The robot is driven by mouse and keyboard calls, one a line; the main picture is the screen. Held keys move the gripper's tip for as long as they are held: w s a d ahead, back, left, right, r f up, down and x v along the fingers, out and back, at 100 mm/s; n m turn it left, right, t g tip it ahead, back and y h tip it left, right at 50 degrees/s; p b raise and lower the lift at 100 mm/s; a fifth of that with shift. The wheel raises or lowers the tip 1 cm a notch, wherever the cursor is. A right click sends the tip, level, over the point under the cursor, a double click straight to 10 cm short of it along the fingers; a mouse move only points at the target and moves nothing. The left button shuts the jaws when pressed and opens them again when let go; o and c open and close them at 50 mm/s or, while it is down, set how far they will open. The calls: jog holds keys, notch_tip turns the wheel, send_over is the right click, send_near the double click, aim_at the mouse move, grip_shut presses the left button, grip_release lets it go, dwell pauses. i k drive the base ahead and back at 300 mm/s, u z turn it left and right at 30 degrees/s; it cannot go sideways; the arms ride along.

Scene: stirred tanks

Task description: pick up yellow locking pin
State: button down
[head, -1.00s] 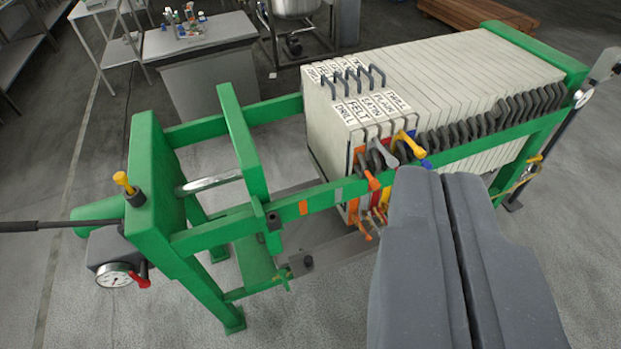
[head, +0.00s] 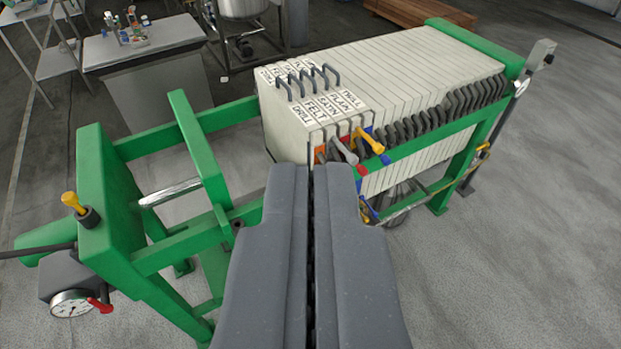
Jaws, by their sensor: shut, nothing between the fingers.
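The green press frame (head: 160,250) holds a row of pale plates (head: 430,70) with coloured handles, one yellow (head: 370,140). A dark bar (head: 35,251) and a gauge (head: 72,303) are by the pin. A bench (head: 145,45) is behind. Floor at right is clear.

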aim_at(70, 199)
jog(key=u, duration=1.55)
jog(key=i, duration=0.85)
jog(key=z, duration=0.55)
